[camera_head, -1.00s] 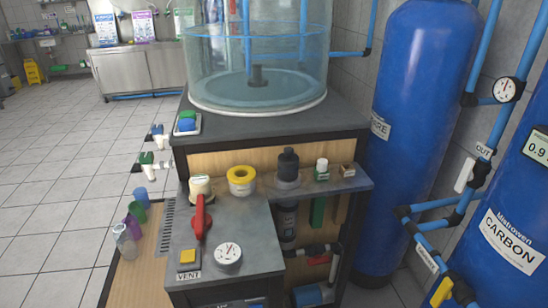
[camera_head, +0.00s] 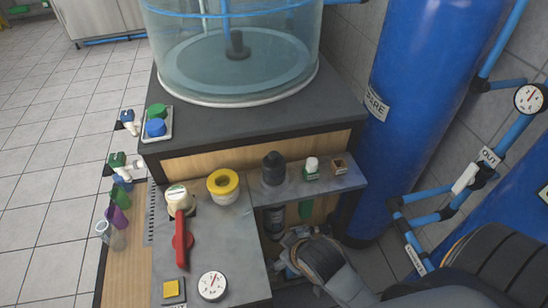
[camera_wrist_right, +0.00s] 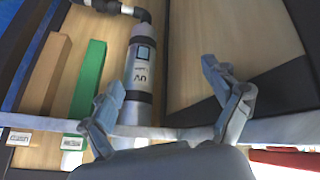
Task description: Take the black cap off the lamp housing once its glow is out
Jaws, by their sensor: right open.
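The lamp housing is a grey upright cylinder marked UV (camera_wrist_right: 140,68), below the small shelf; part of it shows in the head view (camera_head: 275,221). I see no glow on it. The black cap (camera_head: 273,168) stands above the shelf, in line with the housing. In the wrist view the cap cannot be made out. My right gripper (camera_wrist_right: 163,78) is open and empty. Its fingers lie either side of the housing's lower picture area, not visibly touching it. In the head view this gripper (camera_head: 288,252) is below the shelf's front edge. My left gripper is out of view.
Blue tanks (camera_head: 420,95) stand right.

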